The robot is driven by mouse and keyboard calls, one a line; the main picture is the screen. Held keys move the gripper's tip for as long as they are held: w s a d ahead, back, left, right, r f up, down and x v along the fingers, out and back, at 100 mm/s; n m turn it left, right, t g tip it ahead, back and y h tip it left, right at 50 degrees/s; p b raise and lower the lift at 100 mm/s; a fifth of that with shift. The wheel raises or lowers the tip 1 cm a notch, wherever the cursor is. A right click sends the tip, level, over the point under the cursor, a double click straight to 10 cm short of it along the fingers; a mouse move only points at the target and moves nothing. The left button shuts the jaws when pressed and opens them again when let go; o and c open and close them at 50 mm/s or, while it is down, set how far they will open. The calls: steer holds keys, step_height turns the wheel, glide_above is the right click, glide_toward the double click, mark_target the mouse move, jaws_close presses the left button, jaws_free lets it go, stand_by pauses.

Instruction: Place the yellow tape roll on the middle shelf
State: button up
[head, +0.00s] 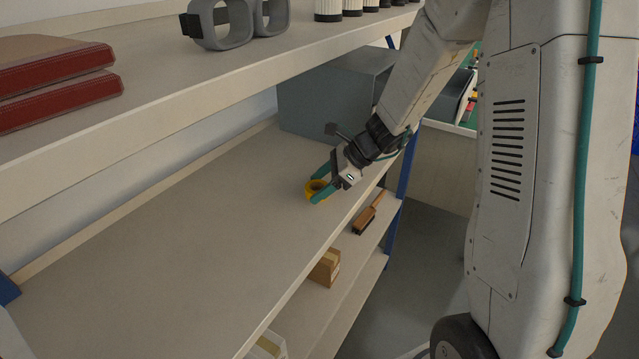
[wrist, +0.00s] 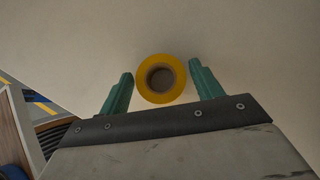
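The yellow tape roll (head: 314,187) lies flat on the middle shelf (head: 190,240), near the grey box. In the wrist view the yellow tape roll (wrist: 160,79) sits between the tips of the two green fingers, with a gap on each side. My gripper (head: 320,184) is open around the roll; it also shows in the wrist view (wrist: 160,88). The fingers partly hide the roll in the head view.
A large grey box (head: 335,95) stands on the same shelf behind my gripper. The shelf's left part is bare. The upper shelf (head: 200,85) holds red boxes (head: 55,85), grey goggle-like items (head: 225,22) and several bulbs. A brush (head: 368,214) and a cardboard box (head: 325,268) lie lower down.

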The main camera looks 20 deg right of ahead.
steer(key=shift+o, duration=0.2)
steer(key=shift+r, duration=0.1)
steer(key=shift+s+d+r, duration=0.1)
steer(key=shift+d+r, duration=0.1)
steer(key=shift+r, duration=0.05)
steer(key=v, duration=1.1)
steer(key=s+a+r+n+g+h, duration=0.1)
steer(key=s+a+r+n, duration=0.2)
steer(key=s+n, duration=0.25)
steer(key=s+a+r+n+g+h, duration=0.25)
steer(key=s+a+n, duration=0.2)
steer(key=s, duration=0.25)
steer(key=s+d+r+n+t+h, duration=0.1)
steer(key=s+n+h, duration=0.4)
steer(key=s+n, duration=0.7)
steer(key=s+d+r, duration=0.1)
steer(key=s, duration=0.2)
steer(key=shift+r, duration=0.4)
steer(key=shift+t, duration=0.25)
